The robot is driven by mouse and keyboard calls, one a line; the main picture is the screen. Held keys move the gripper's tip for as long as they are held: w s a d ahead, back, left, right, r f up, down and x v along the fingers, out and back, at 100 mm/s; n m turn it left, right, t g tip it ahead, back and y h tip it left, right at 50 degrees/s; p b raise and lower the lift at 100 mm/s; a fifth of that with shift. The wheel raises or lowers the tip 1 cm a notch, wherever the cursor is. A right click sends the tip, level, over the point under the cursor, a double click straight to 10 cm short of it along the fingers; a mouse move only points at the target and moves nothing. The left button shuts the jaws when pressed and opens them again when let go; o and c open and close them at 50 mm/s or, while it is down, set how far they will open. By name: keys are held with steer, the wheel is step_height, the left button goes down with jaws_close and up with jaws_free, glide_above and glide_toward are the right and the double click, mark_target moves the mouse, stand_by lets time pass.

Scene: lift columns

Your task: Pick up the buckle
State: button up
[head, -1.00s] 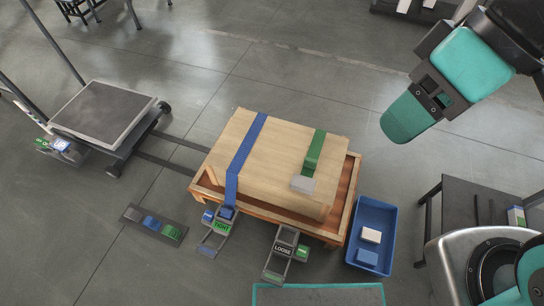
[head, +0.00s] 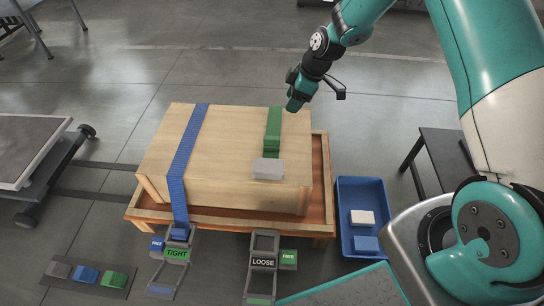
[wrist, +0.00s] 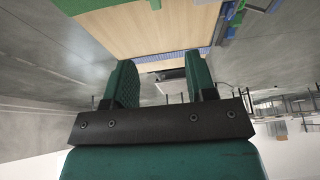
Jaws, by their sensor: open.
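A light grey block (head: 268,168), which looks like the buckle, lies on the front right part of the wooden crate's top. It sits at the front end of a short green strap (head: 273,130). My gripper (head: 294,104) is above the crate's back right corner, behind and to the right of the grey block, and apart from it. In the wrist view my gripper (wrist: 161,75) shows two green fingers spread apart with nothing between them. The grey block cannot be made out in the wrist view.
A blue strap (head: 188,150) crosses the crate (head: 230,135) on the left. Stands marked TIGHT (head: 176,254) and LOOSE (head: 263,262) are in front. A blue bin (head: 346,190) on the right holds a white and a blue block. A dark table (head: 432,150) stands beyond.

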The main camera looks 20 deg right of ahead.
steer(key=b, duration=0.4)
glide_toward(272, 137)
steer(key=x, duration=0.5)
steer(key=shift+s+a, duration=0.15)
steer(key=shift+s, duration=0.1)
steer(key=b+x, duration=0.2)
steer(key=x, duration=0.3)
steer(key=shift+w+f, duration=0.15)
steer(key=shift+w, duration=0.05)
steer(key=c, duration=0.7)
step_height(272, 137, up, 20)
steer(key=p, duration=0.6)
